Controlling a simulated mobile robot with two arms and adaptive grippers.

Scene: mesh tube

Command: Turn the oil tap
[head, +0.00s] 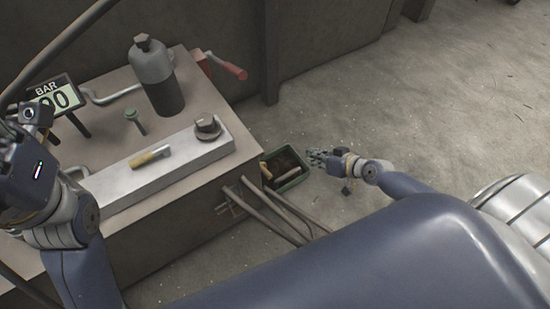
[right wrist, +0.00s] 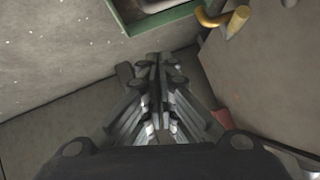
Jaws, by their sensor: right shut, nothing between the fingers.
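A small yellow, bent pipe-like piece (head: 266,172) shows at the side of the workbench, by the left edge of a green box. It looks like the oil tap, but it is too small to be sure. In the right wrist view a yellow bent piece (right wrist: 222,18) shows at the top right, beyond the fingertips. My right gripper (head: 315,157) is beside the box's right edge, apart from the yellow piece. In the wrist view its fingers (right wrist: 158,62) are together and empty. My left arm shows at the left edge, but its fingers are out of sight.
The green box (head: 291,182) stands low beside the workbench (head: 205,98) and holds some items. Several hoses (head: 275,212) hang near it. The floor at right is clear.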

